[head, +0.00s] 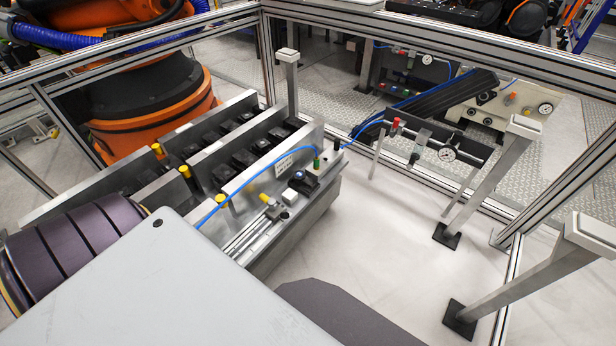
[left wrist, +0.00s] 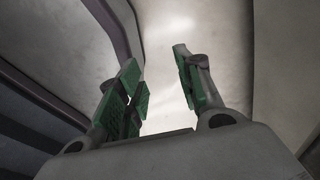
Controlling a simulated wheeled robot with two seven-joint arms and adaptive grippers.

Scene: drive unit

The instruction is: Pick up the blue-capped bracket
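Pale, blurred surfaces lie beyond the fingers, and the bracket does not show in that view. Neither gripper shows in the head view, so their distance from the bracket cannot be told.
The fixture has upright metal plates (head: 240,150) with black blocks between them and several yellow-capped pins. A blue hose (head: 262,172) arches close to the bracket. Fence posts (head: 495,170) and a gauge panel (head: 440,150) stand to the right.

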